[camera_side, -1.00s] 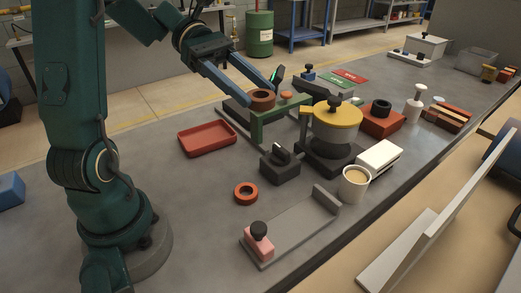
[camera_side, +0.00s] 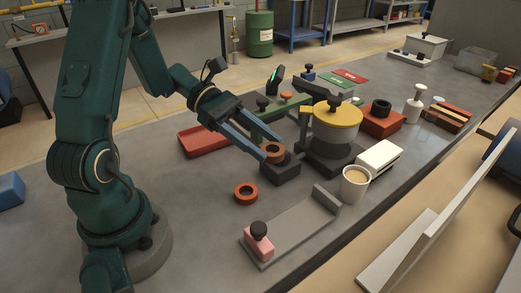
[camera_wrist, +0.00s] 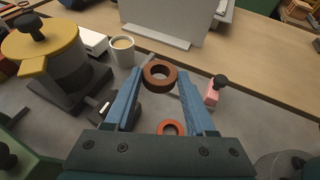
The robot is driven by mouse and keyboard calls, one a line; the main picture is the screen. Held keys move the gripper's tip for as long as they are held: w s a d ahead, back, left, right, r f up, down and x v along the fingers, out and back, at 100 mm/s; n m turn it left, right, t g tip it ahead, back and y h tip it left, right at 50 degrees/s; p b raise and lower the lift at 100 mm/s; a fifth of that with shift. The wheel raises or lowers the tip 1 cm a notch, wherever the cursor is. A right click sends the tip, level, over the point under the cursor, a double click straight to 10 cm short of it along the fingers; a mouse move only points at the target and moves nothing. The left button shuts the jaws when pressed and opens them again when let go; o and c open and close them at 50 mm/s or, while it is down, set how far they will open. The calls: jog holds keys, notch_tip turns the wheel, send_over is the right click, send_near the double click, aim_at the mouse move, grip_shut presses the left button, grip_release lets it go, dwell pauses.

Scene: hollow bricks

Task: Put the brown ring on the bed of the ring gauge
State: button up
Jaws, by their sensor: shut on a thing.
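The brown ring (camera_side: 274,151) is gripped between the two blue fingertips of my gripper (camera_side: 268,152), held up in the air. In the side view it overlaps the black block (camera_side: 285,172). In the wrist view the brown ring (camera_wrist: 159,65) sits between the tips of my gripper (camera_wrist: 160,84), its hole showing. I take the ring gauge to be the grey plate with an upright end stop (camera_side: 326,198) and a pink block with a black knob (camera_side: 259,243). Its bed (camera_side: 296,226) is bare, in front and to the right of my gripper.
An orange-red ring (camera_side: 246,193) lies on the table left of the gauge. A cup (camera_side: 354,184), a white box (camera_side: 379,157) and a yellow-topped pot (camera_side: 337,115) stand to the right. A red tray (camera_side: 196,143) and a green stand (camera_side: 268,130) are behind my gripper.

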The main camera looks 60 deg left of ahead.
send_over(294, 211)
notch_tip(294, 211, down, 6)
jog(key=shift+d+r, duration=0.1)
jog(key=shift+r, duration=0.05)
jog(key=shift+f, duration=1.95)
jog(key=o, duration=1.3)
jog(key=shift+f, duration=0.1)
